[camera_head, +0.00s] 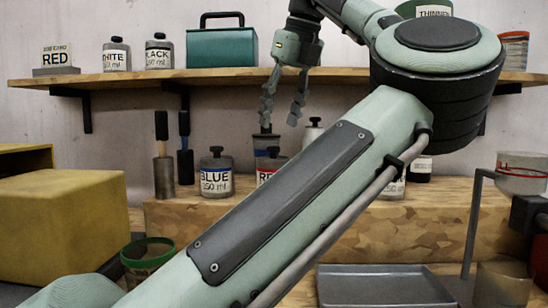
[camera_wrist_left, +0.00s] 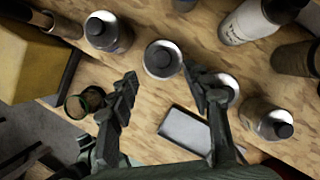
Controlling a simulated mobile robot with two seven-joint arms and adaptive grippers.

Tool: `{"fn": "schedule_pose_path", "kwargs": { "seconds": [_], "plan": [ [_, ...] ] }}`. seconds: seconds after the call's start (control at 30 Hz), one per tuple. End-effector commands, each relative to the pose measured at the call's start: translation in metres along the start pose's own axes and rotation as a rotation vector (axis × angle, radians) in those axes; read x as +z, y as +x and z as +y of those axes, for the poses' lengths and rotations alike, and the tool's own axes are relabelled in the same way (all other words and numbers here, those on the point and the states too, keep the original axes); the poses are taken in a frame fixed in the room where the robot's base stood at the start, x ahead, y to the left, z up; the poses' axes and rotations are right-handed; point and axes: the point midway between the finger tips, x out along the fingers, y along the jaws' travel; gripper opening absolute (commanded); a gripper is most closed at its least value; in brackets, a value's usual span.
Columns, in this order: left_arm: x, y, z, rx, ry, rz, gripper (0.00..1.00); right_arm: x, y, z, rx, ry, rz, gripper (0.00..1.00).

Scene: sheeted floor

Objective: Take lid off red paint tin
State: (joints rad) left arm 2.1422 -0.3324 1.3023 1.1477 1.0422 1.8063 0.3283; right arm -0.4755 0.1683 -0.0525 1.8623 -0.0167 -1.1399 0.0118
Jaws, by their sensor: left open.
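The red paint tin (camera_head: 266,175) stands on the raised wooden block, its "RE" label partly covered by my left arm. Its grey lid with a dark knob (camera_head: 272,152) is on it. My left gripper (camera_head: 282,110) is open and empty, pointing down above the tin and apart from it. In the left wrist view, the open fingers (camera_wrist_left: 160,92) frame a round knobbed lid (camera_wrist_left: 162,60) that looks like the red tin's; no label shows there. My right gripper is not seen.
The blue tin (camera_head: 216,180) stands left of the red one, near two brushes (camera_head: 175,160). Other knobbed tins (camera_wrist_left: 265,118) stand to the right. An overhead shelf (camera_head: 200,76) holds more tins and a green toolbox (camera_head: 222,48). A grey tray (camera_head: 385,287) lies in front.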

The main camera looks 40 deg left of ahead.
Motion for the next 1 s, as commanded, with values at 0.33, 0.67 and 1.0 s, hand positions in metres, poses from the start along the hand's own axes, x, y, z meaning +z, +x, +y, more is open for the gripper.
{"fn": "schedule_pose_path", "kwargs": {
  "seconds": [0.33,0.67,1.0],
  "plan": [
    [0.000,0.048,-0.003,0.001,0.001,0.002,0.49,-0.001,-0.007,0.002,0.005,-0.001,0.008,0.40],
    [0.001,0.062,-0.003,0.000,0.002,-0.002,0.49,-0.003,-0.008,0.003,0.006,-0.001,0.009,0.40],
    [0.001,0.061,-0.003,0.000,0.002,-0.001,0.13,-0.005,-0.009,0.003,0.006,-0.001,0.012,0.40]
  ]
}}
